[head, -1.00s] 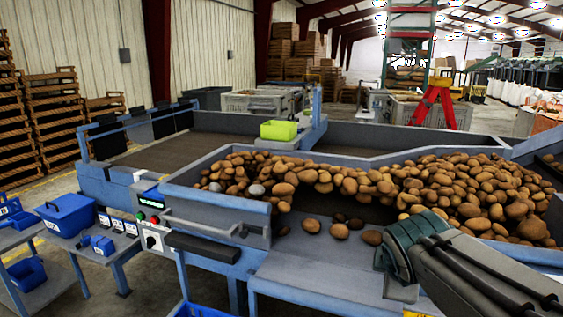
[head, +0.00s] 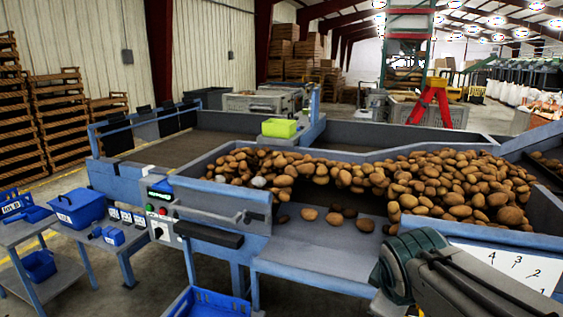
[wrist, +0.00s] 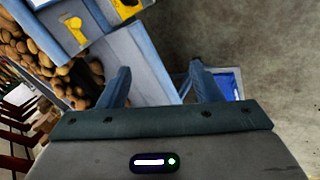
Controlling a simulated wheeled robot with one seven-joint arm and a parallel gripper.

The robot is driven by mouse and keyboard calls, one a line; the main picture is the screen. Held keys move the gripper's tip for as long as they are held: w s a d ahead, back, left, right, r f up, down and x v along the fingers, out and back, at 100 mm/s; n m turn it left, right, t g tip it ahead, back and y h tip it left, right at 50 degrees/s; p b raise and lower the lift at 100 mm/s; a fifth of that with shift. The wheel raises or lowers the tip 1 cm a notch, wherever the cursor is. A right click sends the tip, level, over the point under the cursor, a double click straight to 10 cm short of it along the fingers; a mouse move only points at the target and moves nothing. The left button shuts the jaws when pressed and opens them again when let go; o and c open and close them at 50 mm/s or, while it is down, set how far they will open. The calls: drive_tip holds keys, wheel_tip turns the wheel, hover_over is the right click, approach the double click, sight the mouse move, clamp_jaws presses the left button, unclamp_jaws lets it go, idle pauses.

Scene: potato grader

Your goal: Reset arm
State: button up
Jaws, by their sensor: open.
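My arm (head: 450,280) shows at the lower right of the head view, over the front of the grader; its gripper end cannot be made out there. In the wrist view my gripper (wrist: 159,72) is open, its two fingers well apart with nothing between them. Behind the fingers are a grey-blue panel of the grader (wrist: 140,60) and, past the right finger, part of a blue bin (wrist: 228,84).
Potatoes (head: 440,185) lie heaped on the grader, a few loose near its front edge. A green tray (head: 279,128) sits on the machine. A blue bin (head: 215,303) stands low in front. A side table with blue containers (head: 77,208) is at left. A white numbered board (head: 505,265) is beside my arm.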

drive_tip(key=s+a+f+m+g+y+p, duration=0.1)
drive_tip(key=s+a+f+m+g+y, duration=0.1)
drive_tip(key=s+m, duration=0.6)
wheel_tip(320, 180, down, 3)
drive_tip(key=a+m+g, duration=0.1)
drive_tip(key=a+m, duration=0.1)
drive_tip(key=shift+a+f, duration=0.2)
drive_tip(key=shift+a, duration=0.15)
idle(0.5)
drive_tip(key=c, duration=0.4)
drive_tip(key=shift+c, duration=0.5)
